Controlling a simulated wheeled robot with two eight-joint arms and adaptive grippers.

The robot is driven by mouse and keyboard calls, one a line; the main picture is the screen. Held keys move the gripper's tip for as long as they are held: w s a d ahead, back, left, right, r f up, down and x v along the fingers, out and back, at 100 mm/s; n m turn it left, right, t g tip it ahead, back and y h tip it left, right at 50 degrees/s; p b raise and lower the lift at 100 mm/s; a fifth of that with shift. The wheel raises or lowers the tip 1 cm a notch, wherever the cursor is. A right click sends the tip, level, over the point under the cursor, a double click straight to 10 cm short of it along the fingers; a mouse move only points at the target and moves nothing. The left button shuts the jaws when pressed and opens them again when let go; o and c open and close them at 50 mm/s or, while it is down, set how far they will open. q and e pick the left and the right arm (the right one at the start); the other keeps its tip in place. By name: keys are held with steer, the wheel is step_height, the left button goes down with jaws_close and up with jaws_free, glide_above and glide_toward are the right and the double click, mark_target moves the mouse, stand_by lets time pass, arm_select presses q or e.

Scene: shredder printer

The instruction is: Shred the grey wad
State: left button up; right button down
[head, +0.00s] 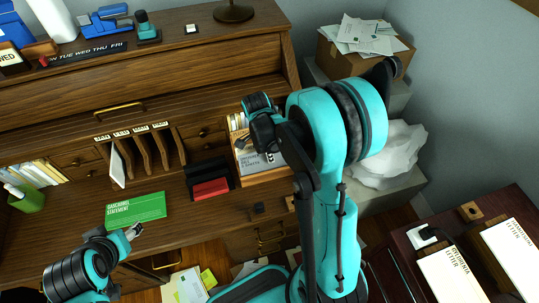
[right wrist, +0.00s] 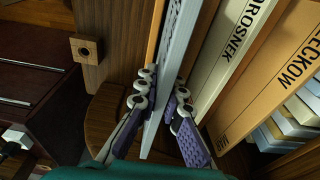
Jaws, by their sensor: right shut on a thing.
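The grey wad (right wrist: 179,45) is a thick light-grey slab of paper, seen edge-on in the right wrist view. My right gripper (right wrist: 160,100) is shut on it, one finger on each face. In the head view my right gripper (head: 264,138) is at the open wooden file box (head: 273,178), partly hidden by its own arm. A grey printed face (head: 262,163) shows just below it; I cannot tell if that is the wad. My left gripper (head: 133,232) is over the desk's front edge, below the green statement; its finger opening is too small to judge. I cannot make out a shredder.
Labelled folders (right wrist: 235,60) stand close beside the wad. A black holder with a red front (head: 210,188) and a green statement (head: 136,208) are on the desk. A white bag (head: 390,155) stands at the right. Cream letter boxes (head: 458,276) lie lower right.

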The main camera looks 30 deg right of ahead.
step_height(320, 180, up, 10)
steer(key=p, duration=0.7)
steer(key=shift+r, duration=0.15)
